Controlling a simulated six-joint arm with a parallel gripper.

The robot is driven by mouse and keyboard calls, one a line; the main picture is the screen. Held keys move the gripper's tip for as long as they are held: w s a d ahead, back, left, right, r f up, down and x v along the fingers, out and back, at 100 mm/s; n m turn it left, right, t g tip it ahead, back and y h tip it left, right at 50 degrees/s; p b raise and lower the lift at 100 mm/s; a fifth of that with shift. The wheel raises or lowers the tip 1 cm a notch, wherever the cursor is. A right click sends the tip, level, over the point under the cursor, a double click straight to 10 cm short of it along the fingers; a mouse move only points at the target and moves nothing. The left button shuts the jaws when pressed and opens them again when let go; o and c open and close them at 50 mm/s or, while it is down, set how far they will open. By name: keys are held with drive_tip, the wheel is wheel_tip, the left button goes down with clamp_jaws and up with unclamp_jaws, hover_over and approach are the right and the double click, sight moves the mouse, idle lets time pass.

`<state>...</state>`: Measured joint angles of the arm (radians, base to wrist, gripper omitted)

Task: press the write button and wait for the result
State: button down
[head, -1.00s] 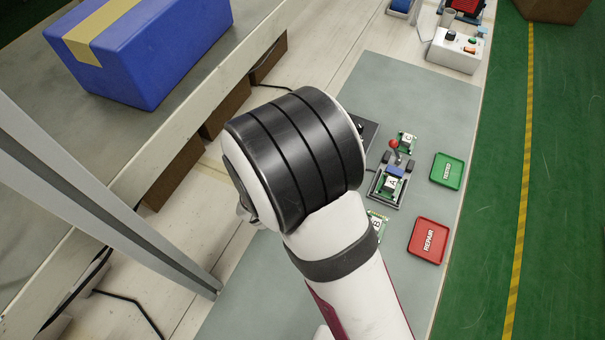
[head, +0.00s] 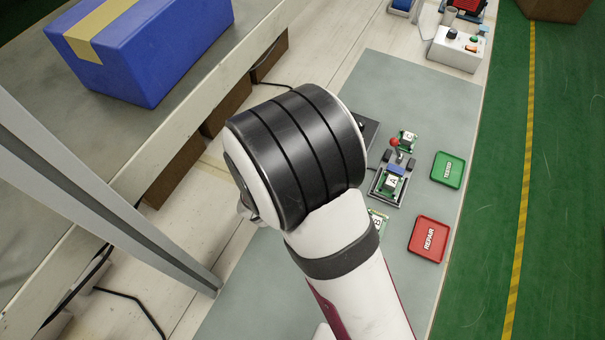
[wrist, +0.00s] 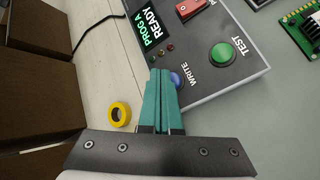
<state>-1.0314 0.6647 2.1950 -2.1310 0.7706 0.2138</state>
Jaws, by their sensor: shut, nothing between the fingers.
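The dark control box (wrist: 215,75) fills the upper middle of the wrist view. Its blue button (wrist: 177,80) by the word WRITE is partly hidden by my fingers. A green TEST button (wrist: 222,53) sits to its upper right. The small display (wrist: 147,26) reads PROG A READY. My gripper (wrist: 160,72) is shut and empty, its teal fingertips beside the blue button in the picture; I cannot tell whether they touch it. In the head view, my arm hides most of the box, leaving an edge (head: 371,135) visible.
A yellow ring (wrist: 118,113) lies left of the fingers. Board A (head: 393,182) sits in a fixture, with boards C (head: 408,139) and B (head: 378,222) nearby. Green TESTED (head: 447,170) and red REPAIR (head: 428,239) trays are to the right.

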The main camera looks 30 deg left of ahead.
drive_tip(key=shift+f, duration=0.1)
idle(0.7)
drive_tip(key=shift+f, duration=0.3)
drive_tip(key=shift+f, duration=0.45)
idle(0.5)
drive_tip(key=shift+r, duration=0.85)
wheel_tip(320, 180, up, 5)
idle(0.5)
idle(0.5)
